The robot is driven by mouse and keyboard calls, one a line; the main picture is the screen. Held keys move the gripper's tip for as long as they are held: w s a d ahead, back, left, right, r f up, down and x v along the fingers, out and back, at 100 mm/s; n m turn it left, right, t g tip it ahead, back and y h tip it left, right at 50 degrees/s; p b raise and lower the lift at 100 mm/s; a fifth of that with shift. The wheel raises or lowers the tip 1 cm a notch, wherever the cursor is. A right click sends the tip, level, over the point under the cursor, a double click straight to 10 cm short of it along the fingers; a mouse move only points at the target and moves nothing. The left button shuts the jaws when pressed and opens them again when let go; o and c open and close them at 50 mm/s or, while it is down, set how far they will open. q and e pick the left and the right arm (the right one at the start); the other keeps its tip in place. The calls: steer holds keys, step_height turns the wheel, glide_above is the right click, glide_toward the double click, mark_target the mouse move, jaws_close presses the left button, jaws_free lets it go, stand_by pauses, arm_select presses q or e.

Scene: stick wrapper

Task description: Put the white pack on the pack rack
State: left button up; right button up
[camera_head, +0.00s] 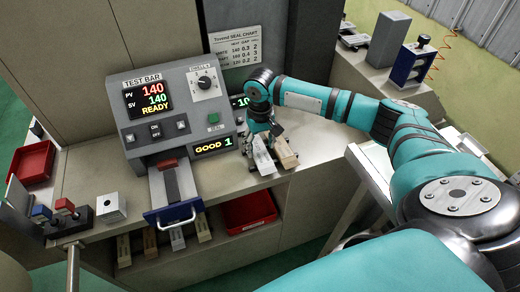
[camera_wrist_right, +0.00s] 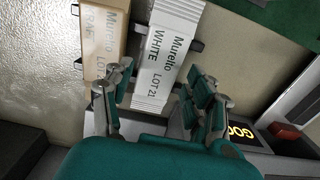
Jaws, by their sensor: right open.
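The white pack (camera_wrist_right: 168,50), printed "Murello WHITE LOT 21", lies between the spread fingers of my right gripper (camera_wrist_right: 160,85) in the right wrist view. Gaps show on both sides of it, so the gripper is open around it. In the head view the white pack (camera_head: 263,157) is just below my right gripper (camera_head: 262,128), on the counter right of the test machine. A tan pack (camera_wrist_right: 106,38) lies beside it. Dark prongs (camera_wrist_right: 195,46) stick out beside the packs, seemingly parts of the pack rack, mostly hidden. My left gripper is not in view.
The sealing machine (camera_head: 175,110) stands left of the packs and reads "GOOD 1". Its blue-handled drawer (camera_head: 174,215) sticks out in front. A red bin (camera_head: 248,212) and several sticks are on the shelf below. Another red tray (camera_head: 32,161) is at the left.

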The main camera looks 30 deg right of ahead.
mark_target(260, 152)
step_height(260, 152, up, 10)
steer(key=b, duration=0.1)
steer(key=shift+f, duration=0.15)
stand_by(0.5)
